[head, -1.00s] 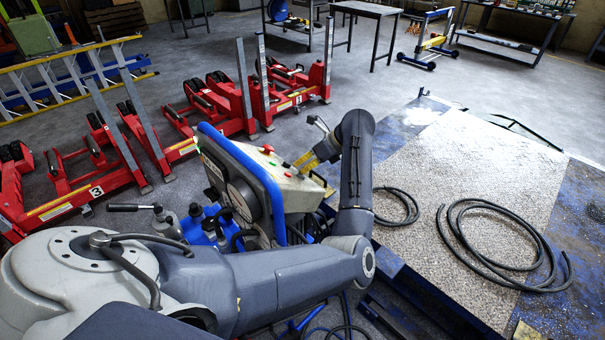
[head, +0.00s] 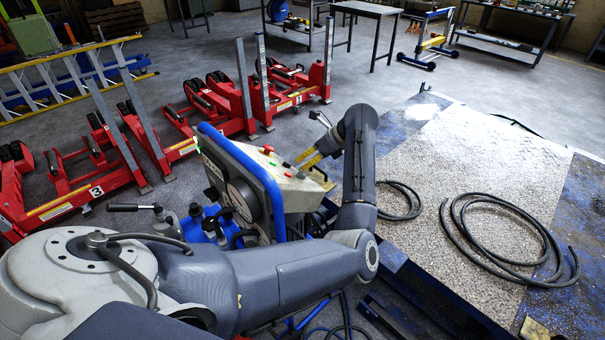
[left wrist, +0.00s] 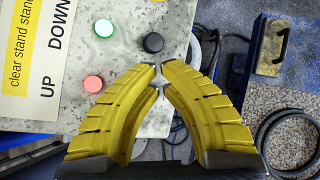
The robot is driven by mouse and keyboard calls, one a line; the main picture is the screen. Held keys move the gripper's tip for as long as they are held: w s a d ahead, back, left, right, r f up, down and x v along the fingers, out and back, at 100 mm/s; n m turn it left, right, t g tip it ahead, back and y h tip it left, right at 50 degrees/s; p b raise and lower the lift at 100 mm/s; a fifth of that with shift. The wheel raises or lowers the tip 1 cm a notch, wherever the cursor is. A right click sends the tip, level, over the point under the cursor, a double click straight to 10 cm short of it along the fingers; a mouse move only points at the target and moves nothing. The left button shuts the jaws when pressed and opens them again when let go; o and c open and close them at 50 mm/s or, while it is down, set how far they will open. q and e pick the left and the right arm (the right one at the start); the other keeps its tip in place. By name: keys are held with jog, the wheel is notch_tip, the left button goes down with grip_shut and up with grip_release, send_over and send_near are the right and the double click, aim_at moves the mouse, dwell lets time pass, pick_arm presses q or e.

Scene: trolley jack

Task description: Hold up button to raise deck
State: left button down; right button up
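The control box (head: 255,165) with a blue frame stands at the centre of the head view. Its sloped panel (left wrist: 120,65) fills the upper left of the left wrist view, with UP and DOWN lettering, a red button (left wrist: 93,84), a green button (left wrist: 103,27) and a black button (left wrist: 153,43). My left gripper (left wrist: 159,70) has yellow fingers with tips nearly together and nothing visible between them. The tips are just below the black button in that view; I cannot tell whether they touch anything. The left gripper (head: 300,166) is over the panel. The deck (head: 450,170) lies at right. My right gripper is out of view.
Black hoses (head: 505,240) lie coiled on the deck. Red lifting stands (head: 85,180) fill the left side behind the box. A yellow ladder (head: 70,75) and work tables (head: 370,15) are farther back. Grey floor (head: 390,80) is open behind the deck.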

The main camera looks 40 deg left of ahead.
pick_arm(q)
jog(key=shift+w+r, duration=0.1)
jog(key=shift+r, duration=0.1)
jog(key=shift+w+d+r, duration=0.2)
jog(key=shift+w+r, duration=0.55)
jog(key=shift+r, duration=0.25)
jog(key=shift+w+d+r, duration=0.15)
jog(key=shift+w+r, duration=0.6)
jog(key=shift+r, duration=0.2)
dwell(0.4)
